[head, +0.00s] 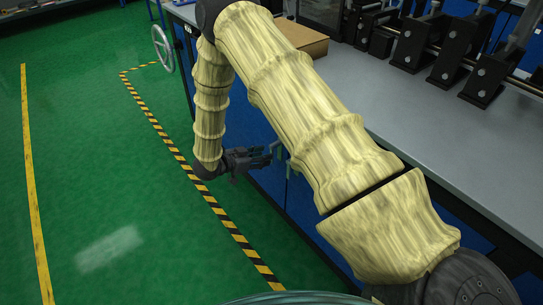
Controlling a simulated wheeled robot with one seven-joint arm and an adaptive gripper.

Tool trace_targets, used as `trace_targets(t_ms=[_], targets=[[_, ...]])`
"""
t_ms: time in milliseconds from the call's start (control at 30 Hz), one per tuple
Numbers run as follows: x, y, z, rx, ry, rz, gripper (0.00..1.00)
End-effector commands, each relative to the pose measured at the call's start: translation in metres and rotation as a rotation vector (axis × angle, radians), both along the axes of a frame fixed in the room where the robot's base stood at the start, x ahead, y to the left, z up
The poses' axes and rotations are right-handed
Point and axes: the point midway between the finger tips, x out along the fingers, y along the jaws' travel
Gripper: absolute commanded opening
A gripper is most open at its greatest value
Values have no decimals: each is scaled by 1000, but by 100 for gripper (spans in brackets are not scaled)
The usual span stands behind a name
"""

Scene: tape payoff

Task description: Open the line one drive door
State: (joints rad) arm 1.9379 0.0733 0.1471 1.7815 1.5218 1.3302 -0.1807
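My gripper (266,158) is dark and small in the head view. It points right at the blue front of the long machine bench, close to a thin grey handle (288,168). Whether its fingers touch the handle or are apart from it I cannot tell, nor how far they are spread. Blue door panels (250,122) line the bench front and look shut. My arm in its yellowish cover hides much of this front, and no label shows which panel is the line one drive door.
The grey bench top (400,115) carries black roller brackets (465,55) and a brown box (302,38). A handwheel (162,48) sticks out at the bench's far end.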

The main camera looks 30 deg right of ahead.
Motion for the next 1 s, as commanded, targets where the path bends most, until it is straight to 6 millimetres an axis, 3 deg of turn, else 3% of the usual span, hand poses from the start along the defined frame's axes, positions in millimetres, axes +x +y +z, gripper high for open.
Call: trace_targets(t_ms=[300,767,1000], targets=[[4,-40,-17,0,-1,1,36],[4,-50,-20,1,0,1,36],[4,-49,-20,0,0,1,0]])
